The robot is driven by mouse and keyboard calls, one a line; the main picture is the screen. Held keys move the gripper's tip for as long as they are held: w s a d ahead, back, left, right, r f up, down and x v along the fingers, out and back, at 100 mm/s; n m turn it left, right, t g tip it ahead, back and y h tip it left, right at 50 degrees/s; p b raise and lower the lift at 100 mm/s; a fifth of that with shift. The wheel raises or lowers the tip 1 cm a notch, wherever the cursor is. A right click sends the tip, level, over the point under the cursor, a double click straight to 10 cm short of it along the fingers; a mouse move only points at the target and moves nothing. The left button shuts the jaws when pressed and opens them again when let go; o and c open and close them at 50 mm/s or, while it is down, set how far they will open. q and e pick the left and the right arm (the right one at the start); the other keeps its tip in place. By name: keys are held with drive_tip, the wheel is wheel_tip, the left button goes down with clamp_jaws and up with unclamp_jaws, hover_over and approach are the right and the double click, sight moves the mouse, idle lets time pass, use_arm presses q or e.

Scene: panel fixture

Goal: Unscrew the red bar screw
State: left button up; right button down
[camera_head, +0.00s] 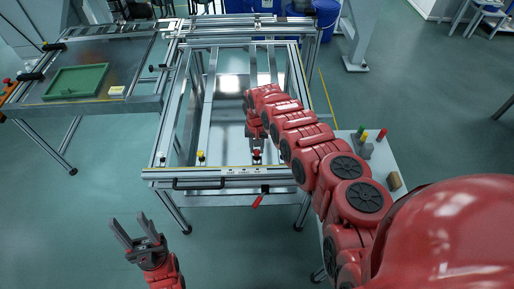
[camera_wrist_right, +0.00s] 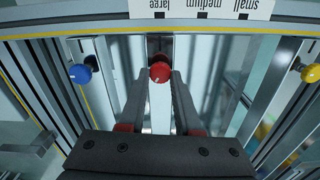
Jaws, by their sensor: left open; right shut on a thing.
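The red bar screw (camera_wrist_right: 160,72) has a round red head and sits at the front bar of the fixture, near the size label. In the right wrist view it lies between the tips of my right gripper (camera_wrist_right: 160,80), which is shut on it. In the head view my right gripper (camera_head: 257,146) reaches down to the front bar, and its own links partly hide the screw there. My left gripper (camera_head: 138,238) is open and empty, low in front of the fixture and apart from it.
The frame table (camera_head: 220,178) has a yellow knob (camera_head: 201,156) on its front bar. A blue knob (camera_wrist_right: 80,73) and a yellow knob (camera_wrist_right: 311,73) flank the red screw. A green tray (camera_head: 76,82) lies on the left table. A side table (camera_head: 385,160) at right holds coloured pieces.

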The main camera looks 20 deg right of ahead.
drive_tip(key=n, duration=0.2)
drive_tip(key=shift+n, duration=0.4)
drive_tip(key=n+b, duration=0.1)
drive_tip(key=n, duration=0.2)
drive_tip(key=shift+a+f+n, duration=0.1)
drive_tip(key=shift+f+n, duration=0.05)
drive_tip(key=shift+n, duration=0.15)
drive_tip(key=n+b, duration=0.1)
drive_tip(key=n, duration=0.2)
drive_tip(key=shift+n, duration=0.3)
drive_tip(key=n+b, duration=0.1)
drive_tip(key=n, duration=0.2)
drive_tip(key=shift+n, duration=0.4)
drive_tip(key=n+b, duration=0.1)
drive_tip(key=n, duration=0.6)
drive_tip(key=shift+s, duration=0.1)
drive_tip(key=n+b, duration=0.1)
drive_tip(key=n, duration=0.5)
drive_tip(key=shift+s+a+b, duration=0.1)
drive_tip(key=shift+b, duration=0.3)
drive_tip(key=shift+n, duration=0.3)
